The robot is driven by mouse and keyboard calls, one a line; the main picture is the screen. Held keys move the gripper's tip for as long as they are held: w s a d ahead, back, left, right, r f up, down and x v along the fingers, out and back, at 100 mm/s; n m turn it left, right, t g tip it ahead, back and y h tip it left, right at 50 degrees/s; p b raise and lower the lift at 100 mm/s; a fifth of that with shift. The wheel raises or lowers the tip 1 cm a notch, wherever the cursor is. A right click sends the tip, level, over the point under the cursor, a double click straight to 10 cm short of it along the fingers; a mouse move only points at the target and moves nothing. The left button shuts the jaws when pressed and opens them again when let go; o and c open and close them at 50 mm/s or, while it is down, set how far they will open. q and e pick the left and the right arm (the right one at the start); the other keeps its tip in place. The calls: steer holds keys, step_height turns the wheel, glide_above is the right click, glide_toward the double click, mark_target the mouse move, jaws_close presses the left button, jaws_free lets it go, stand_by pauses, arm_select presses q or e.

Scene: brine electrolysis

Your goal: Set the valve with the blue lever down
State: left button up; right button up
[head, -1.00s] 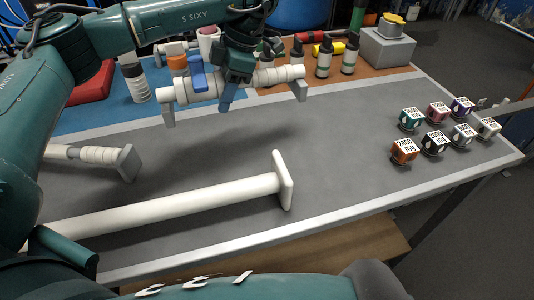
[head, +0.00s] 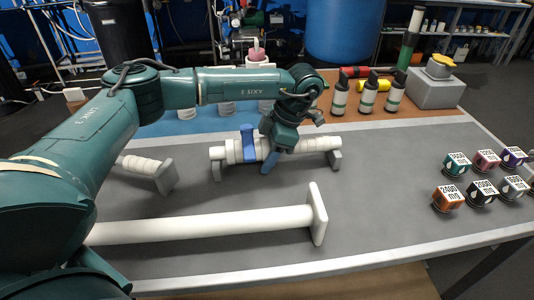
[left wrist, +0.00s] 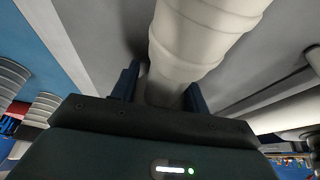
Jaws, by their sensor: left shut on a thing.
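The valve is a white pipe piece (head: 312,145) with grey end feet and a blue lever (head: 248,144) on its left part. It lies level over the grey table, its feet at or very near the surface; I cannot tell whether they touch. My left gripper (head: 270,155) comes down from above and is shut on the pipe just right of the lever. In the left wrist view the white pipe (left wrist: 200,40) passes between the blue fingers of the gripper (left wrist: 162,88). The lever does not show there. My right gripper is not in view.
A long white pipe (head: 210,231) with an end plate lies in front, and a short pipe (head: 142,164) lies left. Labelled cubes (head: 455,165) stand at the right. Several bottles (head: 368,95) and a yellow button on a grey box (head: 435,85) stand behind. The table's right middle is clear.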

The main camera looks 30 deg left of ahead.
arm_select(q)
steer(key=shift+f, duration=0.1)
steer(key=o, duration=1.2)
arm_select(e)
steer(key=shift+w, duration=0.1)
arm_select(q)
steer(key=shift+r, duration=0.2)
steer(key=v, duration=1)
steer(key=shift+w+d+r+p, duration=0.1)
steer(key=shift+w+r+p, duration=0.05)
steer(key=shift+r+p, duration=0.15)
steer(key=shift+w+d+r, duration=0.15)
steer(key=shift+d+r, duration=0.05)
steer(key=shift+r, duration=0.25)
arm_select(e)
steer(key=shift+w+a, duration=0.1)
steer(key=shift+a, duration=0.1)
